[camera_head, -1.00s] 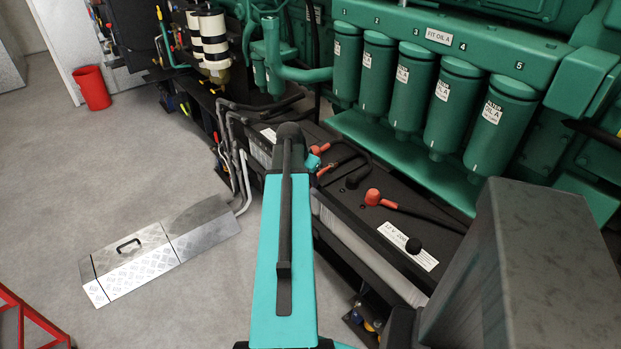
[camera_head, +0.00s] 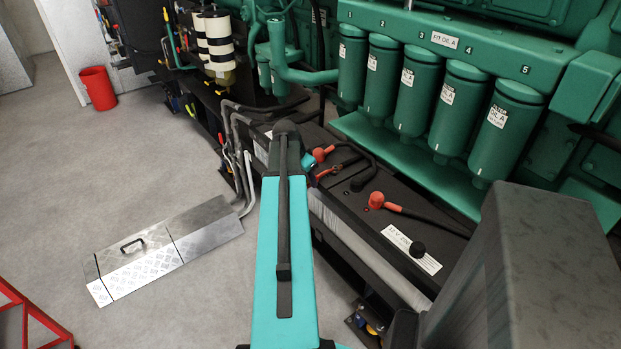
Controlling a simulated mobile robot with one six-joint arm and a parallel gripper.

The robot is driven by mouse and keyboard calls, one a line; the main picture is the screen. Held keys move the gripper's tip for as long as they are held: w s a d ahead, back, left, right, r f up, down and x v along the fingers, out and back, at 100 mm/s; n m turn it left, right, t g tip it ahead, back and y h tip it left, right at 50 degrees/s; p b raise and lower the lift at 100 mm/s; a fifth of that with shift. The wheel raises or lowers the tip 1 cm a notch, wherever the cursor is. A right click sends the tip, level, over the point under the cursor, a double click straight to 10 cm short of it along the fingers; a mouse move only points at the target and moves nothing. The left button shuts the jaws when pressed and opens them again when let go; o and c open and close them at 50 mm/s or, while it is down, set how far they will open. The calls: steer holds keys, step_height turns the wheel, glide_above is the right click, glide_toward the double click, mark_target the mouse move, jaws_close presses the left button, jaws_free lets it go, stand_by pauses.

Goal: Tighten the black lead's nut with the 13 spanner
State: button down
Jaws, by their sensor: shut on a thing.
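My teal arm reaches forward over the battery bank and hides much of the work area. Only a small teal part of my gripper (camera_head: 309,162) shows past the arm's end, beside a red-capped terminal. It is shut on a thin, small piece that I take to be the spanner (camera_head: 328,171), too small to read. A black lead (camera_head: 362,160) curves over the battery top near a black cap (camera_head: 357,184). I cannot make out the nut or whether the spanner touches it.
Green filters (camera_head: 415,95) stand behind. A checker-plate cover (camera_head: 165,245) lies on the floor at left. A red bin (camera_head: 98,88) stands farther back.

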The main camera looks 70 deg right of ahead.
steer(key=shift+w+d+m+g, duration=0.3)
steer(key=shift+w+d+m, duration=0.3)
steer(key=shift+w+m, duration=0.35)
steer(key=shift+w+d+m+y, duration=0.4)
steer(key=shift+w+d+m, duration=0.15)
steer(key=shift+w+m, duration=0.1)
steer(key=shift+w+d+r+n, duration=0.1)
steer(key=shift+w+d+n, duration=0.1)
steer(key=shift+w+n, duration=0.1)
steer(key=shift+s+a, duration=0.2)
steer(key=shift+s, duration=0.1)
stand_by(0.5)
